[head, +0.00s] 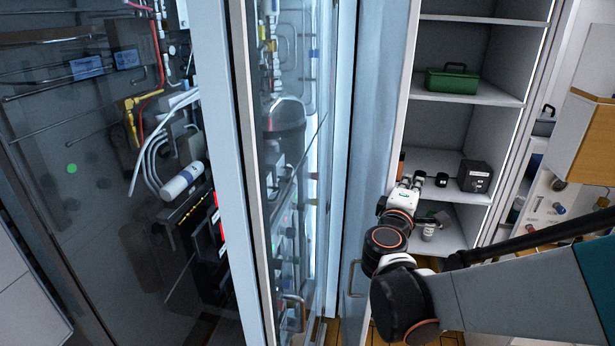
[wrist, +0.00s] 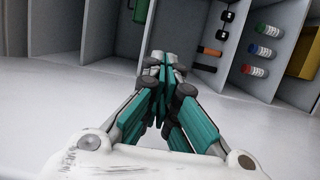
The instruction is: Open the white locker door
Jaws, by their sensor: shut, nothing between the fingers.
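A pale blue-white door panel (head: 376,130) stands upright in the middle of the head view, with a bar handle (head: 353,279) low on its face. Open shelves show just to its right, so it appears to be the locker door standing open; I cannot tell how far. My gripper (head: 417,180) is right of the panel, in front of the lower shelves. In the wrist view my gripper (wrist: 162,60) is shut and empty, its teal fingers together. No handle shows near the fingertips there, and I cannot tell whether the gripper touches the door.
The shelves hold a green toolbox (head: 453,79) and a dark box (head: 475,176). A glass-fronted equipment cabinet (head: 218,150) fills the left. The wrist view shows compartments with a dumbbell (wrist: 227,22), several bottles and a yellow box (wrist: 303,52). A wooden box (head: 585,130) is at far right.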

